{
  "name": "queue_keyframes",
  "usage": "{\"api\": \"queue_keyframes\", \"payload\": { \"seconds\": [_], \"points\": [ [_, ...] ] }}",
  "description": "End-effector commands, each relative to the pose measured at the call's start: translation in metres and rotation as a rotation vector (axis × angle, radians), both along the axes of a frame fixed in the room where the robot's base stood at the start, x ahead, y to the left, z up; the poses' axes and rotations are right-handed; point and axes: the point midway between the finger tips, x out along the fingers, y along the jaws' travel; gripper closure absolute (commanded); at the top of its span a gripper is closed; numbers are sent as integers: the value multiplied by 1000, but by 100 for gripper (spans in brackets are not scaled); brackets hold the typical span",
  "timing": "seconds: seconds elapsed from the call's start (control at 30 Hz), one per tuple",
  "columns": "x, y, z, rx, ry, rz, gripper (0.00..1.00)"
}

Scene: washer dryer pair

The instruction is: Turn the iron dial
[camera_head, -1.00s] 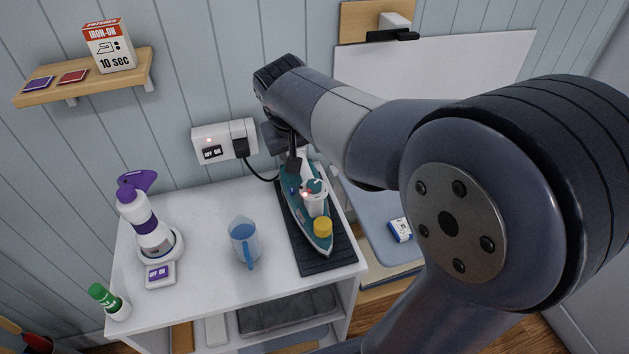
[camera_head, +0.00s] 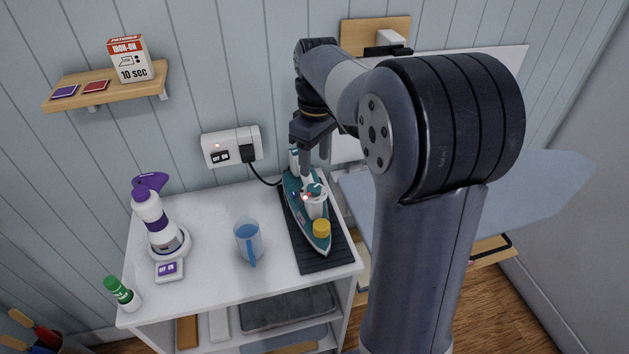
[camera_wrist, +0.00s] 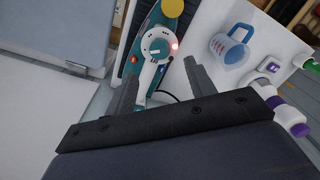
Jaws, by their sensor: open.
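The iron (camera_head: 296,212) is teal and white with a yellow cap. It lies on a dark ribbed mat (camera_head: 331,259) at the right of the white table. Its dial (camera_head: 314,190), white with a teal pointer, is on top beside a small red light; the dial also shows in the wrist view (camera_wrist: 157,46). My gripper (camera_head: 316,160) is just above the rear part of the iron, pointing down. In the wrist view my gripper (camera_wrist: 160,84) has its fingers spread and empty, with the dial ahead of the gap, apart from both.
A socket (camera_head: 230,147) with the iron's plug is on the wall. A blue ironing board (camera_head: 520,190) is at right.

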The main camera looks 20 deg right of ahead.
Motion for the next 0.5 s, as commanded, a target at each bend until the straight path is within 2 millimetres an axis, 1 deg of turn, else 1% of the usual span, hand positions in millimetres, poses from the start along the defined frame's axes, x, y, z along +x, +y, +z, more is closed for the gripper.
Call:
{"api": "queue_keyframes", "payload": {
  "seconds": [0.03,0.1,0.23,0.4,0.5],
  "points": [
    [-1,0,-11,0,5,0,48],
    [-2,1,-25,-1,6,-1,48],
    [-2,2,-48,0,5,-1,48],
    [-2,2,-67,-1,2,-1,48],
    [-2,2,-73,-1,1,-1,48]
  ]
}}
